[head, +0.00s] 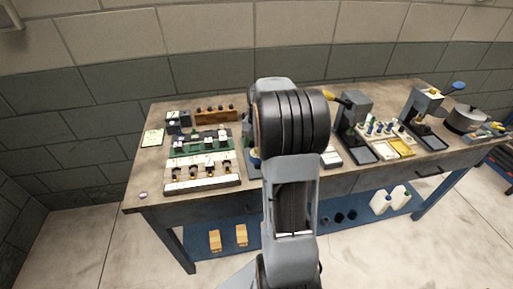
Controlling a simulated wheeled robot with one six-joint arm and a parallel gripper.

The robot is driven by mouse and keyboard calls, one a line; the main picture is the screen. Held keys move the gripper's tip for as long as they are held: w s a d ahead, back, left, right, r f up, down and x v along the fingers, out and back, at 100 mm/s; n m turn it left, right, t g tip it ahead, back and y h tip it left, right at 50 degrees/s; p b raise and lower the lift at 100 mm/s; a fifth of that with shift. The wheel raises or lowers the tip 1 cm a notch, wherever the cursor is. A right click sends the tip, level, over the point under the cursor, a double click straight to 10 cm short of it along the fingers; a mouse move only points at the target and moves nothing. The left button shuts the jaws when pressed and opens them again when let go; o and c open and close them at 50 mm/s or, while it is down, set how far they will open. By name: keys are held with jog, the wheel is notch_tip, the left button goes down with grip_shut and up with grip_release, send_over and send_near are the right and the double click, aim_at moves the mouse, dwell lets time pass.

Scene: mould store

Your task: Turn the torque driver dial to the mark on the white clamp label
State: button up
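My arm stands upright in the middle of the head view and hides the centre of the workbench (150,190). My gripper does not show; the arm's links cover that area. On the left of the bench is a pale rack (203,186) with several dark-and-tan clamp-like pieces and small white labels. Behind it, several small dark and white devices stand on a green mat (208,150). A dark boxy device (178,123) stands at the back left. I cannot tell which item is the torque driver, and no dial or label mark is readable at this size.
A wooden block (216,114) with dark knobs stands at the back. A pale note (152,138) lies at the left. Two presses (352,110) (424,104) and a pot (466,119) stand at the right. The lower blue shelf (247,246) holds boxes and white bottles. The bench's front-left corner is mostly clear.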

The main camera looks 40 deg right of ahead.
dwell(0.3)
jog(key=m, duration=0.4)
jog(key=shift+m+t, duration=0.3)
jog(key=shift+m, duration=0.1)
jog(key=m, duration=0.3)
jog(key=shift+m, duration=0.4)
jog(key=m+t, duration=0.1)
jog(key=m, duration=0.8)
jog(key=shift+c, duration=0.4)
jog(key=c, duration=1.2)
